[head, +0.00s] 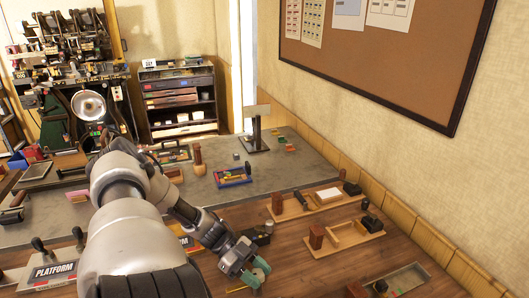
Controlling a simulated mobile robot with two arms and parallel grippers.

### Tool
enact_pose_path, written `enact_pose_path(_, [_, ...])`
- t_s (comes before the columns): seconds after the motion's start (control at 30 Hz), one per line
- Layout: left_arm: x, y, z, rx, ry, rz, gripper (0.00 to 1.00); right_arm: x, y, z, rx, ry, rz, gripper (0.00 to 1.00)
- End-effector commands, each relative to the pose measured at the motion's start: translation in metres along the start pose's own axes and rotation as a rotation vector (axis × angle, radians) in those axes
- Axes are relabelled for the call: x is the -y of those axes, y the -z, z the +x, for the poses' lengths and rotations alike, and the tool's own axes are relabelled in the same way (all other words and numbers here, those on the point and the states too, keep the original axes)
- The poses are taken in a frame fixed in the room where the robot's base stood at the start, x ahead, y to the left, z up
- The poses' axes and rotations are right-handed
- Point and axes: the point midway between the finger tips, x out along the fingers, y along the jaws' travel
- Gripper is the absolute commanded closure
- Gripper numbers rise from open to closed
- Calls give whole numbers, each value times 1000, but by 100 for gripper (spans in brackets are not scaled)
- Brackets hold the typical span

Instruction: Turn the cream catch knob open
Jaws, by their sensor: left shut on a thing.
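My left arm comes in from the left and reaches down to the wooden bench top. My left gripper (256,274) has teal fingertips and is low over the bench near the bottom middle of the head view. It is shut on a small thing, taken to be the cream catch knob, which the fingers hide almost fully. How far the knob is turned cannot be told. A thin yellowish edge (237,290) shows just left of the fingertips. My right gripper is not in view.
Right of the gripper, wooden trays (345,240) hold blocks and stamps. A green-grey tray (405,281) lies at the lower right. A small black device (260,234) stands just behind the gripper. A platform sign (52,271) is at the lower left.

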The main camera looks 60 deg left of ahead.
Motion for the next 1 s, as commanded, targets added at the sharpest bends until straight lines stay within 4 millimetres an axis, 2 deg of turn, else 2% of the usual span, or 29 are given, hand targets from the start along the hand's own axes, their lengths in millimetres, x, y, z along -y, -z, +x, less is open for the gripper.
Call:
enact_pose_path(0.57, [-4,-2,-2,-3,-27,9,100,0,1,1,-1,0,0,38])
enact_pose_path(0.6, [-4,-2,-2,-3,-27,9,57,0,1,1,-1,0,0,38])
enact_pose_path(0.7, [-4,-2,-2,-3,-26,9,41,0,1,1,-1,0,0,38])
enact_pose_path(0.73, [-4,-2,-2,-3,-26,10,37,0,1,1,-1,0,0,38])
enact_pose_path(1.0, [-2,-1,-3,-1,-24,10,36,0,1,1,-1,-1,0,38])
